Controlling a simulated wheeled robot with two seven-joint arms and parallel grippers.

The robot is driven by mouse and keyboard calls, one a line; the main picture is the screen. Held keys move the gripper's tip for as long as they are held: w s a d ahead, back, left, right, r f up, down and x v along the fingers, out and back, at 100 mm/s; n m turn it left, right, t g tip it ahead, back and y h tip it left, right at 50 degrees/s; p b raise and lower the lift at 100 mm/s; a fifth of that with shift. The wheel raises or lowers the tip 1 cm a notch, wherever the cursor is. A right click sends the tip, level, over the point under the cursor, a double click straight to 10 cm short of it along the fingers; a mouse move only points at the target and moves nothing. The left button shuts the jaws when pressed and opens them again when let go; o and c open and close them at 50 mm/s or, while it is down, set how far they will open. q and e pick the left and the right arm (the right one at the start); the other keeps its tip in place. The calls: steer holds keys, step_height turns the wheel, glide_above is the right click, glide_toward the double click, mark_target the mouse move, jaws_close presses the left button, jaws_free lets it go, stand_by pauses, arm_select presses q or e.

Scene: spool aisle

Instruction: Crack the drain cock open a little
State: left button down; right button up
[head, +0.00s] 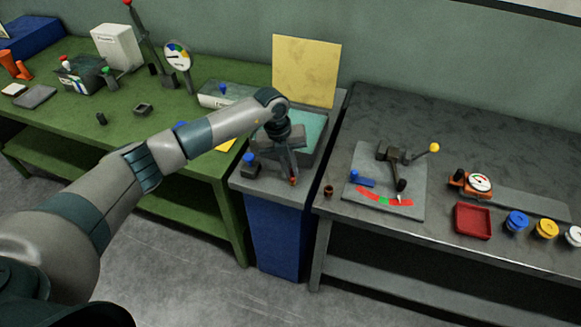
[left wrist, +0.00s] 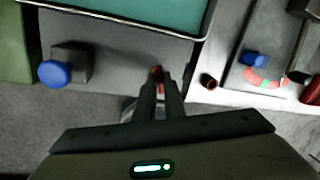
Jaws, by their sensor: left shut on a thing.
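The drain cock appears as a small red-orange handle (left wrist: 156,70) at the front of the teal-filled tank (left wrist: 120,18). In the head view only a bit of the handle (head: 293,181) shows below the fingers. My left gripper (head: 290,174) reaches down over the front ledge of the tank stand and is shut on the handle. In the left wrist view the two fingers (left wrist: 161,88) close in around it and hide most of it. How far the cock is turned cannot be told. My right gripper is out of view.
A blue knob on a dark block (head: 250,160) stands left of the gripper on the same ledge. A small brown cup (head: 328,191) sits at the grey bench's left edge. A plate with a lever (head: 385,190) lies on that bench. A green bench (head: 150,118) stands left.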

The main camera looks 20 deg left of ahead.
arm_select(q)
steer(key=c, duration=1.8)
jaws_free()
steer(key=shift+c, duration=0.2)
steer(key=shift+r, duration=0.1)
steer(key=a+r+b, duration=0.1)
steer(key=r+b, duration=0.1)
steer(key=r, duration=0.6)
steer(key=s+a+r+b, duration=0.1)
steer(key=a+r+b, duration=0.1)
steer(key=r, duration=0.7)
steer(key=shift+a+b, duration=0.15)
steer(key=shift+b, duration=0.6)
